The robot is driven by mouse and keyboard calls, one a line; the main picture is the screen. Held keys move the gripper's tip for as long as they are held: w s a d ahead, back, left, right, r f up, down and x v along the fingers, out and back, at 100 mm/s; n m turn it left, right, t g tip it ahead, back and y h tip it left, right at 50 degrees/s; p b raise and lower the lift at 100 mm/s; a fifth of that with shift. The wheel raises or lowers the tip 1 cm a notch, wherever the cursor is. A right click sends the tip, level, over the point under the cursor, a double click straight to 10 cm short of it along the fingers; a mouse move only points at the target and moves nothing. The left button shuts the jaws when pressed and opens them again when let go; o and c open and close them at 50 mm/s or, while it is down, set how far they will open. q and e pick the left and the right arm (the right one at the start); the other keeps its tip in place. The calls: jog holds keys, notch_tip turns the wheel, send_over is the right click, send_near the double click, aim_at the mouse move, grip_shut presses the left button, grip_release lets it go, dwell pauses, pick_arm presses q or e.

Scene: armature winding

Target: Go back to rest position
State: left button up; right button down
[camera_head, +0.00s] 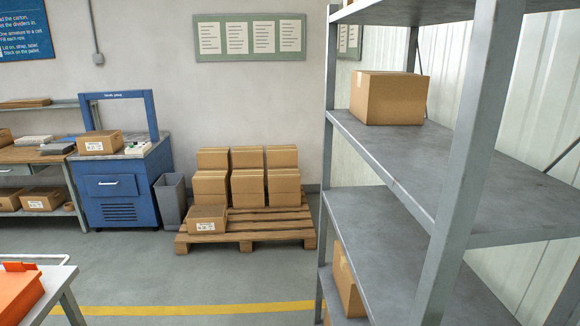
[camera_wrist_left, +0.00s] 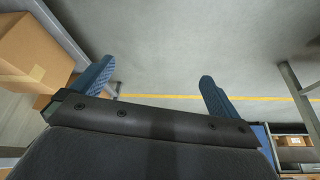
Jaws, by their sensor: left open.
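My left gripper (camera_wrist_left: 153,84) shows in the left wrist view with its two blue padded fingers spread wide apart. It is open and nothing is between the fingers; the grey floor (camera_wrist_left: 165,50) lies beyond them. A cardboard box (camera_wrist_left: 30,52) is at the left of that view, apart from the fingers. Neither gripper shows in the head view, and my right gripper is in no frame.
A grey metal shelf rack (camera_head: 400,160) stands close at the right, with a cardboard box (camera_head: 390,98) on it. A pallet (camera_head: 250,228) of boxes, a grey bin (camera_head: 171,200) and a blue machine (camera_head: 112,188) stand by the wall. An orange container (camera_head: 22,292) sits at lower left. Middle floor is clear.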

pick_arm(q)
jog(key=s+f+g, duration=0.1)
jog(key=s+f, duration=0.3)
jog(key=s, duration=0.9)
jog(key=s+f+g, duration=0.2)
jog(key=s+f, duration=0.3)
jog(key=s, duration=0.7)
jog(key=shift+s+a+f, duration=0.15)
jog(key=shift+s+f, duration=0.1)
jog(key=shift+s, duration=0.15)
